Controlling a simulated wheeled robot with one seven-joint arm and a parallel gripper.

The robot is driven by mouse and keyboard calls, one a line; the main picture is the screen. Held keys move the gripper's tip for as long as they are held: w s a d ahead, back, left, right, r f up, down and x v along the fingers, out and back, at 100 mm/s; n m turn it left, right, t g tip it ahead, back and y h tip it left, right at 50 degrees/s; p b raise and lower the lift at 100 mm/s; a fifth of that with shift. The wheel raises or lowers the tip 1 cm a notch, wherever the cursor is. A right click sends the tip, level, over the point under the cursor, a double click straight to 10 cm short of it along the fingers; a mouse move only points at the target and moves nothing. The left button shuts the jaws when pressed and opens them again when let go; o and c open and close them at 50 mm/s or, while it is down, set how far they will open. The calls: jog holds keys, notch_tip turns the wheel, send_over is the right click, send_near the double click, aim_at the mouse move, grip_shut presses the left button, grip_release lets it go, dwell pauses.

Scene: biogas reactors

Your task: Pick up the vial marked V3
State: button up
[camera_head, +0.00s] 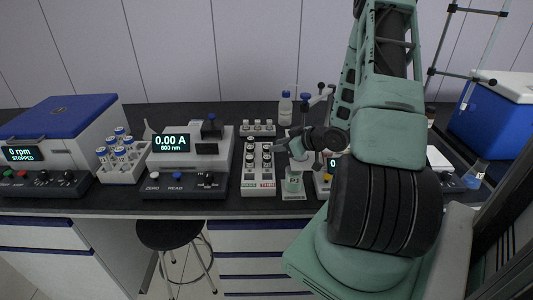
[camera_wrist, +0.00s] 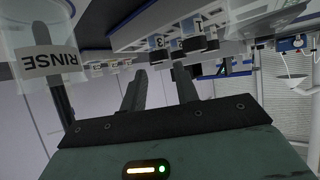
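A white rack (camera_head: 258,187) with two columns of capped vials (camera_head: 250,160) stands on the bench left of my gripper. In the wrist view, a white rack (camera_wrist: 130,37) appears upside down with several dark-capped vials (camera_wrist: 194,44). Some of their labels seem to show a 3, but I cannot read V3 for certain. My gripper (camera_wrist: 160,88) has its two fingers apart with nothing between them. The vials appear beyond the fingertips, not touching. In the head view my gripper is small and partly hidden by my arm, just right of the rack.
A clear container marked RINSE (camera_wrist: 45,55) is close on the left in the wrist view. A photometer (camera_head: 190,165), a vial holder (camera_head: 124,168) and a blue-lidded centrifuge (camera_head: 60,140) stand left. A blue-capped bottle (camera_head: 285,110) stands behind. A labelled stand (camera_head: 293,185) is near the front edge.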

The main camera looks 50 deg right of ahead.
aim_at(267, 147)
jog(key=shift+p+x, duration=0.85)
jog(key=shift+x, duration=2.25)
jog(key=shift+s, duration=0.1)
jog(key=c, duration=0.6)
